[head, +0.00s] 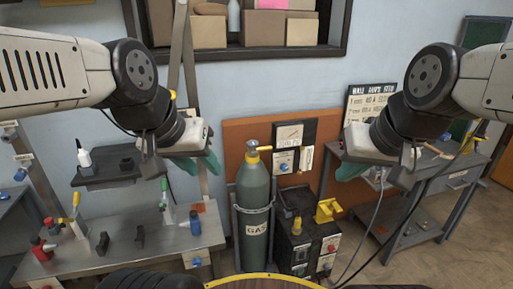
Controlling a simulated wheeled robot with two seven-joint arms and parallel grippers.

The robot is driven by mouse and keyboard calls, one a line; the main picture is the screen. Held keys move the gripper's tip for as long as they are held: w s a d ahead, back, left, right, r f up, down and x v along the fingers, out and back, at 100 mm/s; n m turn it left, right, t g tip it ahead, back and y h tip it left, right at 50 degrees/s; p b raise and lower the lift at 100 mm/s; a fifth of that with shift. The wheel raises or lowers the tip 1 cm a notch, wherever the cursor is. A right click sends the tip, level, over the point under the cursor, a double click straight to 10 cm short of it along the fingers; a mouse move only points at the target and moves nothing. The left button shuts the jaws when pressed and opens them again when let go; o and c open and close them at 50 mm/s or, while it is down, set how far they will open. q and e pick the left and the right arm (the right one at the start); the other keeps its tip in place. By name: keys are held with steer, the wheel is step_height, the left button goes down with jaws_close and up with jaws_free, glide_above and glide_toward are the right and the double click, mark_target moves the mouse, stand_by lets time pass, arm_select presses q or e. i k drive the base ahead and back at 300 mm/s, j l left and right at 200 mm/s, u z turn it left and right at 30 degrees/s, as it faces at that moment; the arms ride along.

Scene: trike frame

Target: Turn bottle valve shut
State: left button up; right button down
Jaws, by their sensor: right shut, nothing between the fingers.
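A grey-green gas bottle (254,205) marked GAS stands upright in a metal holder in the middle of the head view.
A welding machine (306,245) with a yellow part stands right of the bottle. A workbench (130,235) with clamps and small tools is at left, a grey cart (440,195) at right. A shelf (262,52) with boxes hangs behind. A rounded yellow edge (265,279) lies in front.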

mark_target(251, 143)
steer(key=i+u, duration=0.15)
steer(key=i, duration=0.45)
steer(key=i+l+u, duration=0.15)
steer(key=i, duration=0.45)
